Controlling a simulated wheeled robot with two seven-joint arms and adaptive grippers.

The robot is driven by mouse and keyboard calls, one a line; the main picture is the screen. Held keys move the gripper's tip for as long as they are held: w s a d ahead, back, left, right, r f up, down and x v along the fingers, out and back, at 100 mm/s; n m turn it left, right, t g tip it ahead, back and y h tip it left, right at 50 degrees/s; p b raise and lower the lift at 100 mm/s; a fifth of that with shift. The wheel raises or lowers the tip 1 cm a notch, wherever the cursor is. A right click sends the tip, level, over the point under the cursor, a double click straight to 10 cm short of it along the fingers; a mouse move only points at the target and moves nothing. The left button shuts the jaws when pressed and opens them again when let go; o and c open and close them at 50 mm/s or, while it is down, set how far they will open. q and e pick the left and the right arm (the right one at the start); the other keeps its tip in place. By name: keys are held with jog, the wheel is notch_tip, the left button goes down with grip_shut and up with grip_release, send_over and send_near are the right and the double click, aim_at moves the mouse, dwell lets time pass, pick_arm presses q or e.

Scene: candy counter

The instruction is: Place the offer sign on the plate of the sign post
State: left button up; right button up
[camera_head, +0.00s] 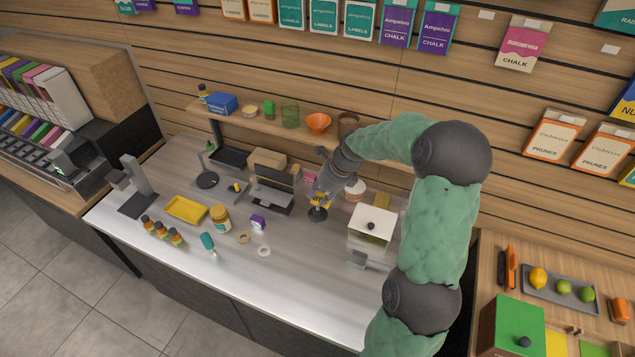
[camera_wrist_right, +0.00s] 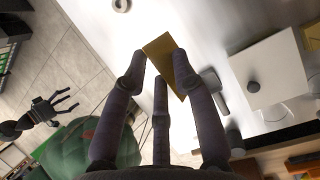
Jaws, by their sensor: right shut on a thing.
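My right gripper (camera_head: 319,206) reaches down over the back middle of the counter, left of the white lidded box. It is shut on a flat yellow card, which I take for the offer sign (camera_head: 321,200); the sign (camera_wrist_right: 160,48) also shows between the fingertips in the right wrist view.
A white box (camera_head: 372,240) with a dark knob stands right of my right gripper. A dark card terminal (camera_head: 272,192), a jar (camera_head: 220,217), a yellow tray (camera_head: 186,209) and several small bottles stand to the left. The counter's front strip (camera_head: 230,275) is clear.

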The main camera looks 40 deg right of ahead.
jog(key=shift+w+d+r, duration=0.1)
jog(key=shift+w+d, duration=0.05)
jog(key=shift+d, duration=0.15)
jog(key=shift+w+d, duration=0.2)
jog(key=shift+w, duration=0.1)
jog(key=w+d+f, duration=0.2)
jog(key=w+f, duration=0.1)
jog(key=w+d+f+p, duration=0.1)
jog(key=w+d+f, duration=0.1)
jog(key=w+f, duration=0.1)
jog(key=w+d+f+p, duration=0.1)
jog(key=w+d+f, duration=0.2)
jog(key=w, duration=0.1)
jog(key=shift+w+d+f, duration=0.1)
jog(key=shift+w+f, duration=0.15)
jog(key=shift+f, duration=1.65)
